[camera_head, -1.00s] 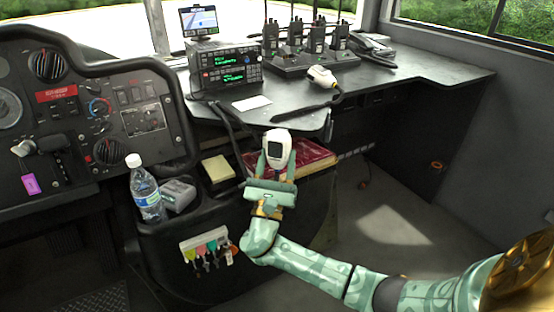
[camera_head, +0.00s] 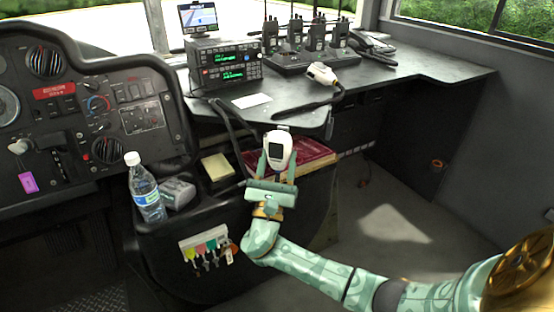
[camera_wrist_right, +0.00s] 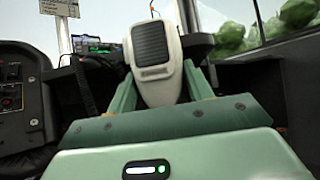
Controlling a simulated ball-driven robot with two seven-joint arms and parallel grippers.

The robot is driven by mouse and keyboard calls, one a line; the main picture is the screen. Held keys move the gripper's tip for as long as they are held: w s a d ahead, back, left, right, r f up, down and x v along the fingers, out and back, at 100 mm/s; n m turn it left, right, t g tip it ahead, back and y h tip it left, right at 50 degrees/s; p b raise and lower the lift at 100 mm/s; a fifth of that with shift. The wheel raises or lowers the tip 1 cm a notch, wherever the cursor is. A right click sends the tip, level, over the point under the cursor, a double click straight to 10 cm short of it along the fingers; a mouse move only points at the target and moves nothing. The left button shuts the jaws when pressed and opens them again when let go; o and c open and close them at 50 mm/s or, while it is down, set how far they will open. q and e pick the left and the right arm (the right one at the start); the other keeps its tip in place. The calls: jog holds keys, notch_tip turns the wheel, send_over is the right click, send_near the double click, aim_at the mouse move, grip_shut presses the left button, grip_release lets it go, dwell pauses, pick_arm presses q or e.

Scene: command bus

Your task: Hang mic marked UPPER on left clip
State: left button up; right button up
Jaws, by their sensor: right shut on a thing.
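My right gripper (camera_head: 278,172) is shut on a white hand mic (camera_head: 279,143) with a dark grille and holds it upright in front of the desk edge. In the right wrist view the same mic (camera_wrist_right: 154,55) stands between the two green fingers. No marking can be read on it. A second white mic (camera_head: 322,73) lies on the desk top, its dark cord beside it. The stacked radio unit (camera_head: 224,65) with green displays stands behind at the left of the desk. I cannot make out the left clip. My left gripper is not in view.
A red book (camera_head: 302,154) lies behind the held mic, with a yellow note pad (camera_head: 217,167) to its left. A water bottle (camera_head: 146,188) stands at the console's left. Handheld radios (camera_head: 317,37) stand in a charger at the back. The right part of the desk (camera_head: 430,68) is clear.

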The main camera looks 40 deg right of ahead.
aim_at(278, 171)
jog(key=shift+f, duration=0.25)
jog(key=shift+f+b, duration=0.4)
jog(key=shift+f, duration=0.1)
jog(key=shift+f, duration=0.1)
dwell(0.4)
jog(key=shift+f+b, duration=0.35)
jog(key=shift+f, duration=0.05)
jog(key=shift+f, duration=0.3)
dwell(0.5)
jog(key=o, duration=1)
jog(key=shift+c, duration=0.2)
